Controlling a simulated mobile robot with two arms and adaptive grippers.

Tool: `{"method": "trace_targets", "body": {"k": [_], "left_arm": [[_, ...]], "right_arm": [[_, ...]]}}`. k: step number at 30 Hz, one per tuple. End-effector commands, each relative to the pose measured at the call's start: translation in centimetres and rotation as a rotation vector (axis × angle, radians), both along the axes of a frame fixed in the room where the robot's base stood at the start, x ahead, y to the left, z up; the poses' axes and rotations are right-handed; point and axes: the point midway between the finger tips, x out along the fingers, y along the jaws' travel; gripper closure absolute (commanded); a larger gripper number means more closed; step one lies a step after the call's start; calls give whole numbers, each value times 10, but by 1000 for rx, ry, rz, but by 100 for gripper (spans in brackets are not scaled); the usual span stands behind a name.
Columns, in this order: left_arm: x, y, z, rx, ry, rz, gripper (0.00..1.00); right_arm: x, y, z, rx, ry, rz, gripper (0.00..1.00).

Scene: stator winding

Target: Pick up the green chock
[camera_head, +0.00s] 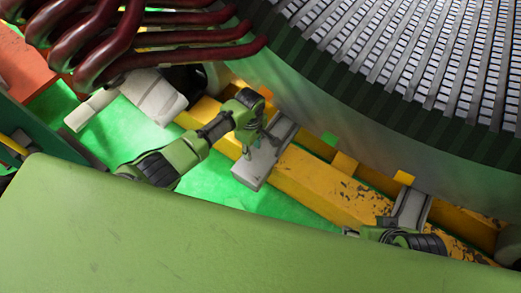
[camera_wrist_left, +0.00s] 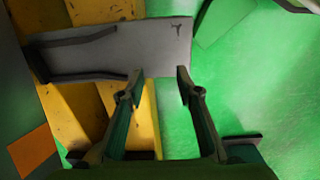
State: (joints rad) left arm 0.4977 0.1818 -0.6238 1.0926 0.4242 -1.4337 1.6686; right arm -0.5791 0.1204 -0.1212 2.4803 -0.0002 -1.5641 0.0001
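A small green chock (camera_head: 329,139) shows in the head view at the lower edge of the big stator, above the yellow beam. My left gripper (camera_head: 250,146) is to its left, over a grey block on the beam, and apart from the chock. In the left wrist view my left gripper (camera_wrist_left: 157,82) has its fingers apart with nothing between them, just in front of the grey block. I cannot make out the chock for certain in that view. My right gripper (camera_head: 385,228) is partly hidden at the lower right, and its fingers are unclear.
The grey block (camera_head: 262,164) lies across the yellow beam (camera_head: 312,181); it also shows in the wrist view (camera_wrist_left: 160,40). Orange chocks (camera_head: 344,164) (camera_head: 403,177) sit near the stator (camera_head: 350,115). Dark red pipes (camera_head: 120,45) hang at the upper left. Green floor (camera_head: 215,180) is open.

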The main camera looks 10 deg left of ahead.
Motion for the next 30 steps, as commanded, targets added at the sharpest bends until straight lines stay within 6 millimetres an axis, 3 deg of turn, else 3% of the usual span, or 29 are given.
{"method": "trace_targets", "body": {"k": [24, 25, 28, 30], "left_arm": [[0, 0, -5, 0, 1, 0, 68], [0, 0, -5, 0, 1, 0, 71], [0, 0, -5, 0, 1, 0, 97], [0, 0, -5, 0, 1, 0, 100]], "right_arm": [[-4, -1, 3, -3, 19, -1, 50], [-5, -1, 3, -3, 19, -1, 50], [-4, -1, 3, -3, 19, -1, 50], [-4, -1, 3, -3, 19, -1, 50]]}}
